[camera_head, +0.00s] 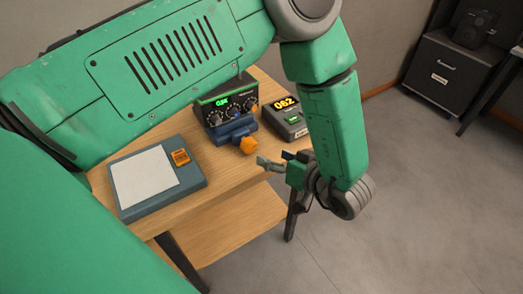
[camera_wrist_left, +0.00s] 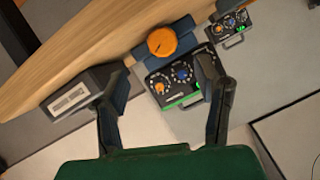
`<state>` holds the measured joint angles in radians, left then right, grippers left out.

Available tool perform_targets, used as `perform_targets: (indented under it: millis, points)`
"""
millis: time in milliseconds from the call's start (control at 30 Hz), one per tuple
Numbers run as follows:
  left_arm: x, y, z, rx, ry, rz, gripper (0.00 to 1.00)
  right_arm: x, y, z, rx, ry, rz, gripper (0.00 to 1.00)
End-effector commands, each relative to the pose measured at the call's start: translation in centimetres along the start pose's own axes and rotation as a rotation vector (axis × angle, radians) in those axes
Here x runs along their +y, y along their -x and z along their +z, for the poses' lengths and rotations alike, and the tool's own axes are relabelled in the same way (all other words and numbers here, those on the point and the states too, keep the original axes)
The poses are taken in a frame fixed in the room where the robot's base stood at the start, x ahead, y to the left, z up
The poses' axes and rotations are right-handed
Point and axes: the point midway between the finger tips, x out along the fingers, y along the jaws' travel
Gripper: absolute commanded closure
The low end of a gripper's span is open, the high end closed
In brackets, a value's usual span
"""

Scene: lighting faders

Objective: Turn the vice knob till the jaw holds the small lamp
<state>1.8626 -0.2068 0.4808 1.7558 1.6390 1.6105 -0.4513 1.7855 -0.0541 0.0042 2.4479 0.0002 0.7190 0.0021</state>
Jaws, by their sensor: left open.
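The vice is a blue block (camera_head: 231,131) on the table, with an orange knob (camera_head: 249,145) on its near side. In the left wrist view the round orange knob (camera_wrist_left: 161,41) shows face-on with a dark mark, above the space between my fingertips. My left gripper (camera_head: 273,160) is open and empty, a little right of and nearer than the knob, apart from it. In the left wrist view its two fingers (camera_wrist_left: 162,68) are spread wide. I cannot make out the small lamp or the jaw gap. My right gripper is not in view.
A black box with dials and a green display (camera_head: 224,108) stands behind the vice. A grey device reading 062 (camera_head: 287,119) is to its right. A flat pad with a white panel (camera_head: 142,178) lies at the table's left. A dark cabinet (camera_head: 441,75) stands far right.

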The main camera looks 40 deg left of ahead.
Motion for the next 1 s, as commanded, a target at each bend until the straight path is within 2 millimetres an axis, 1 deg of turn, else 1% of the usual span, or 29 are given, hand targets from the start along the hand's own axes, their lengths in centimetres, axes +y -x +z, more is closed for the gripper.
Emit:
perform_targets:
  millis: [33, 100, 200, 300, 633, 733, 900, 1000]
  points:
    - [0.0, 0.8, 0.0, 0.001, 0.0, 0.001, 0.43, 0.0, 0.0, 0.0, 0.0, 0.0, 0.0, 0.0]
    - [0.1, 1.8, 0.0, 0.0, 0.0, 0.002, 0.43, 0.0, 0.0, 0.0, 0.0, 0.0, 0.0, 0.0]
    - [0.1, 2.6, 0.0, 0.001, 0.0, 0.0, 0.43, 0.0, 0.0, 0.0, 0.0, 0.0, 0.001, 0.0]
    - [0.0, 2.9, 0.0, -0.001, 0.0, -0.001, 0.43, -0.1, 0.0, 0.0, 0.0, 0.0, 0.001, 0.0]
    - [-0.1, 2.9, 0.1, 0.001, 0.012, 0.005, 0.43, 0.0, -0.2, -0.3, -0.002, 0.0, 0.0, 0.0]
    - [-0.5, 3.1, 0.2, 0.012, 0.094, 0.041, 0.43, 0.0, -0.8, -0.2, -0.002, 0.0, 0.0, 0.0]
    - [-2.0, 3.2, 0.5, 0.017, 0.327, 0.137, 0.43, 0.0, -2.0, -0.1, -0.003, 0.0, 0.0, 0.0]
    - [-2.7, 3.3, 0.5, 0.008, 0.429, 0.177, 0.43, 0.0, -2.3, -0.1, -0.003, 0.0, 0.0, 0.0]
